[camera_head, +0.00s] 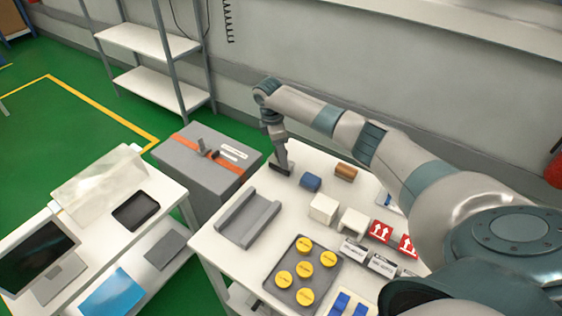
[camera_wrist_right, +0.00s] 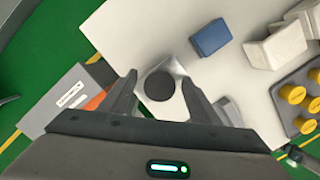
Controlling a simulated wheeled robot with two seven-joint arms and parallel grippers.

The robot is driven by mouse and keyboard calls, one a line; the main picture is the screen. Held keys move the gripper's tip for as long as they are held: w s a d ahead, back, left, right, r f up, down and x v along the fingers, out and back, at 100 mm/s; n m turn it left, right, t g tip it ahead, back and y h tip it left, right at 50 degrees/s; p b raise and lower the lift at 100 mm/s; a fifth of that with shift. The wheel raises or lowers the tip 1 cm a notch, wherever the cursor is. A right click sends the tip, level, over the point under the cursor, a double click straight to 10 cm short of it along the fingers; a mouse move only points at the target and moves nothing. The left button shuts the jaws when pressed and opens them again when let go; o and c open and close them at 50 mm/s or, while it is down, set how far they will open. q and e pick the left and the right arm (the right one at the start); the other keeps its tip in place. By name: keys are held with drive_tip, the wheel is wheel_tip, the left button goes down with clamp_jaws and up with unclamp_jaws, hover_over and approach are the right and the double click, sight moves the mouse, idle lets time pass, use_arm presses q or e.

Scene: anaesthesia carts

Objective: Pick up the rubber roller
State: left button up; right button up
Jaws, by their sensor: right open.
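A dark round end, which looks like the rubber roller (camera_wrist_right: 160,86), shows in the right wrist view near the table edge, over a pale patch. My right gripper (camera_wrist_right: 159,80) is open, with one finger on each side of this dark round end; I cannot tell whether they touch it. In the head view my right gripper (camera_head: 281,168) points down at the far left corner of the white table (camera_head: 222,262), and the roller is not clearly seen there. My left gripper is not in view.
A grey trough (camera_head: 248,217) lies in front. White blocks (camera_head: 323,208) and a tray of yellow-capped pieces (camera_head: 271,288) stand nearer. A grey box (camera_head: 190,178) stands left, beyond the table edge.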

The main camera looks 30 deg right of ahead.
idle(0.4)
clamp_jaws()
drive_tip(key=shift+r, duration=0.1)
drive_tip(key=shift+r+b, duration=0.35)
drive_tip(key=shift+r, duration=0.05)
wheel_tip(320, 180, up, 3)
drive_tip(key=shift+s+r+b, duration=0.1)
drive_tip(key=shift+s+b, duration=0.05)
drive_tip(key=shift+b, duration=0.5)
drive_tip(key=s+d+r+b, duration=0.2)
drive_tip(key=s+r, duration=0.4)
drive_tip(key=s, duration=0.5)
drive_tip(key=shift+d+r, duration=0.35)
drive_tip(key=shift+r, duration=0.05)
